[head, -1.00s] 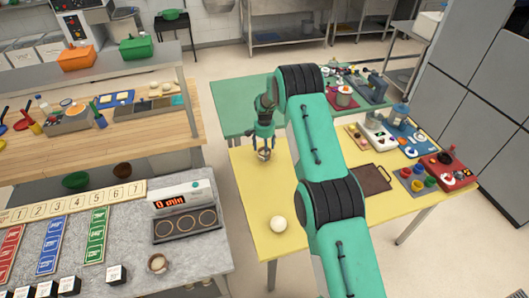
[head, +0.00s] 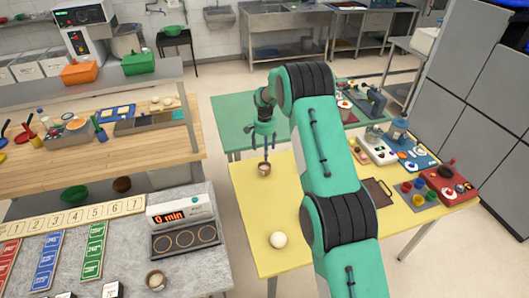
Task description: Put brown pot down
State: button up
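The small brown pot (head: 264,169) stands upright on the left part of the yellow table (head: 258,205), near its back edge. My gripper (head: 262,152) is just above the pot, pointing down. Its fingers look spread apart, with nothing held between them. The pot seems clear of the fingers, though the tips are small in this view.
A white ball (head: 278,240) lies on the table's front left. A brown board (head: 377,192), a red tray (head: 450,187) and a white appliance (head: 377,148) are right of my arm. The grey counter (head: 195,268) holds a timer (head: 180,214) and a cup (head: 156,280).

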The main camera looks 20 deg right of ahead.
jog(key=shift+r, duration=0.1)
dwell(0.5)
jog(key=s+a+r+n, duration=0.1)
jog(key=s+r, duration=0.2)
jog(key=r, duration=0.4)
jog(key=s+a+r+t, duration=0.1)
jog(key=s+r, duration=0.2)
jog(key=r, duration=0.4)
jog(key=s+a+r+n, duration=0.1)
jog(key=s+r, duration=0.2)
jog(key=r, duration=0.4)
jog(key=s+a+r+n+t, duration=0.2)
jog(key=s+r, duration=1.2)
jog(key=r, duration=0.1)
jog(key=s+a+r+n+t, duration=0.1)
jog(key=s+r, duration=0.2)
jog(key=s, duration=0.6)
jog(key=s+a+r+n, duration=0.1)
jog(key=s+r, duration=0.3)
jog(key=s, duration=0.5)
jog(key=s+a+f+n+t, duration=0.1)
jog(key=s+f+n, duration=0.1)
jog(key=s, duration=1.6)
jog(key=shift+s+f+t, duration=0.3)
jog(key=shift+s+f, duration=0.05)
jog(key=shift+f, duration=0.1)
jog(key=shift+f, duration=0.1)
